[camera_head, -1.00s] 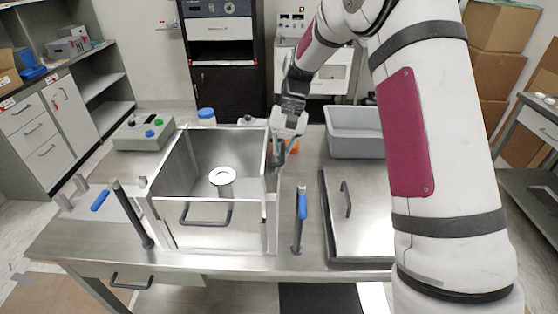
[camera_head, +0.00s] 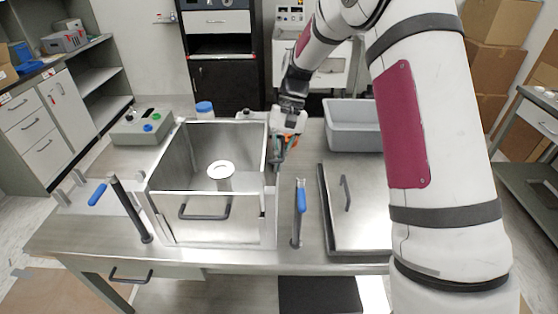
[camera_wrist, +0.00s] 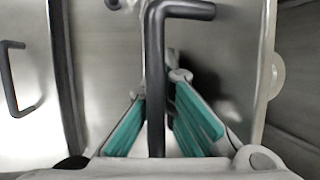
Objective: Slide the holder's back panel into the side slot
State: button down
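My gripper (camera_head: 279,155) points down just outside the right wall of an open-topped metal box (camera_head: 208,222). In the wrist view, my gripper (camera_wrist: 165,108) shows teal finger pads on either side of a dark bent bar handle (camera_wrist: 156,70). The bar runs between the fingers; I cannot tell whether they press on it. A metal surface (camera_wrist: 220,50) lies beyond it. A white disc on a short cylinder (camera_head: 221,170) stands inside the box. I cannot clearly make out the holder's back panel or the side slot; my gripper hides part of the right side.
A flat metal lid with a handle (camera_head: 365,228) lies right of the box, with a grey bin (camera_head: 352,128) behind. A control box (camera_head: 140,128) sits at the back left.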

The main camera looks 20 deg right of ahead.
aim_at(273, 175)
jog(key=shift+w+a+f+b, duration=0.1)
jog(key=shift+a+f+b, duration=0.15)
jog(key=shift+f, duration=0.45)
jog(key=shift+s+a+f+b, duration=0.1)
jog(key=shift+a+f, duration=0.1)
jog(key=shift+f, duration=0.55)
jog(key=shift+w+a+f+b, duration=0.1)
jog(key=shift+a+f+b, duration=0.15)
jog(key=shift+f, duration=0.45)
jog(key=c, duration=1.8)
grip_release()
jog(key=shift+c, duration=1.4)
jog(key=shift+o, duration=0.4)
jog(key=shift+w+r+p, duration=0.15)
jog(key=shift+r+p, duration=0.5)
jog(key=shift+r, duration=2.35)
jog(key=shift+o, duration=0.8)
notch_tip(273, 175, up, 10)
jog(key=p, duration=0.1)
jog(key=shift+r, duration=0.1)
